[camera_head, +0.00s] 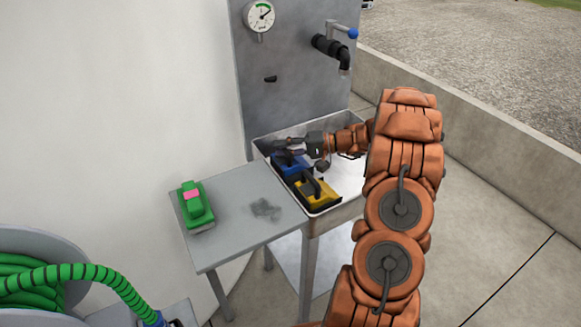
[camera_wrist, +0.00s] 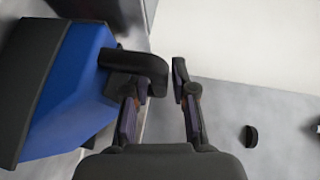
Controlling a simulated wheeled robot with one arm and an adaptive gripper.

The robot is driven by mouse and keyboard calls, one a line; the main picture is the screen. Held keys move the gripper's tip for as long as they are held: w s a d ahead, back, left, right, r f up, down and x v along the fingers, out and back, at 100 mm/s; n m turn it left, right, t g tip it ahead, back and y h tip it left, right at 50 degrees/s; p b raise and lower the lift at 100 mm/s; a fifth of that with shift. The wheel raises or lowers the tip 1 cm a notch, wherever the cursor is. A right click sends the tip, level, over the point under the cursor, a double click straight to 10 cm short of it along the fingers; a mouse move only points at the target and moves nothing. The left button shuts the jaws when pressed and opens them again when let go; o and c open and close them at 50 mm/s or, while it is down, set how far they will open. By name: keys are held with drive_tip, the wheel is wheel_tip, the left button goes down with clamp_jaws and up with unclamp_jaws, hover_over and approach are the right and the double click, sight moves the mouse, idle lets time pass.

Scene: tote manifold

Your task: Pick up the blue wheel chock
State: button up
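The blue wheel chock (camera_head: 287,163) sits in the metal basin, partly hidden by my gripper. In the wrist view the blue chock (camera_wrist: 75,88) fills the left side, with dark ends and a black hooked handle (camera_wrist: 135,62). My gripper (camera_head: 285,148) is over the chock in the head view. In the wrist view the fingers of my gripper (camera_wrist: 158,82) are apart, and the handle's bent end lies between the tips. A narrow gap shows beside the right finger; contact on the left finger cannot be told.
A yellow chock (camera_head: 313,192) with a black handle sits close beside the blue one in the basin (camera_head: 345,203). A green chock (camera_head: 196,205) stands on the grey side table (camera_head: 232,240). A panel (camera_head: 290,90) with a tap (camera_head: 330,47) rises behind the basin.

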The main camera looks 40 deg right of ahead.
clamp_jaws()
idle(0.6)
